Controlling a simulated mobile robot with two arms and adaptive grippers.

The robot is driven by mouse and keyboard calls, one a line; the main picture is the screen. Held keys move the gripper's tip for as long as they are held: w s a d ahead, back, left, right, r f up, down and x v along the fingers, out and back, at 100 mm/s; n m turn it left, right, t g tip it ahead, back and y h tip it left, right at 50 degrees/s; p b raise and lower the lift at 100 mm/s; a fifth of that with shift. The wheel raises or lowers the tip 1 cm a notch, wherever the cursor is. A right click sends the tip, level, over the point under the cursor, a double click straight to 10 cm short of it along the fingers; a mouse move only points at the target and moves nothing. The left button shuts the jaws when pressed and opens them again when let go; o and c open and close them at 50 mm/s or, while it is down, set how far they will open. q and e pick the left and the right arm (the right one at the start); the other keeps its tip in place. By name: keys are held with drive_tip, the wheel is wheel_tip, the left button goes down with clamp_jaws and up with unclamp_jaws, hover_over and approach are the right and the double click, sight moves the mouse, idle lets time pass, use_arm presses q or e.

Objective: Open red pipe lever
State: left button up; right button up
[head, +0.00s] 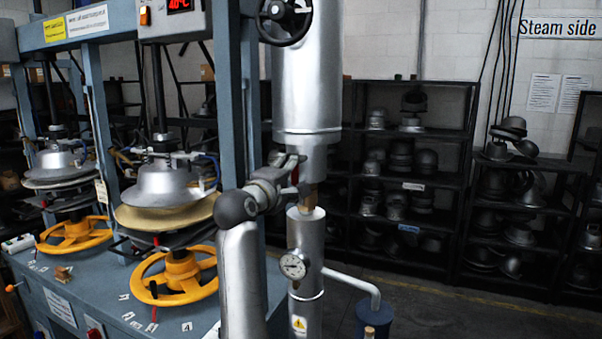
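A small red piece, which looks like part of the red pipe lever (295,174), shows at the left side of the vertical silver pipe (306,80). My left gripper (294,172) is at this spot, its fingers around or right beside the red piece. The gripper hides most of the lever, so I cannot tell whether the fingers are closed on it. A brass-coloured section (308,198) of the pipe shows just below the gripper. My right gripper is not in view.
A black handwheel (284,18) sits above on the pipe, and a pressure gauge (293,267) below. The blue press frame (232,90) with yellow handwheels (176,278) stands left. Black shelves (410,180) with metal hat moulds stand behind. Floor at right is clear.

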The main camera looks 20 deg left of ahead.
use_arm(q)
drive_tip(key=shift+s+a+r, duration=0.1)
drive_tip(key=shift+a+r, duration=0.1)
drive_tip(key=shift+r, duration=0.5)
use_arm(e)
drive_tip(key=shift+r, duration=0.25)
use_arm(q)
drive_tip(key=shift+n, duration=0.3)
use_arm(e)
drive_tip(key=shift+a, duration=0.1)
use_arm(q)
drive_tip(key=o, duration=1.2)
drive_tip(key=shift+o, duration=0.5)
drive_tip(key=shift+w+f, duration=0.3)
drive_tip(key=shift+f, duration=0.05)
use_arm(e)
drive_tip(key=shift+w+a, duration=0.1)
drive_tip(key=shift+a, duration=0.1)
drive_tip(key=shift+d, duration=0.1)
use_arm(q)
drive_tip(key=shift+s+f, duration=0.1)
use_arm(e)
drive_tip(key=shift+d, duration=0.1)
use_arm(q)
drive_tip(key=s, duration=1.2)
drive_tip(key=shift+a, duration=0.2)
drive_tip(key=shift+w, duration=0.1)
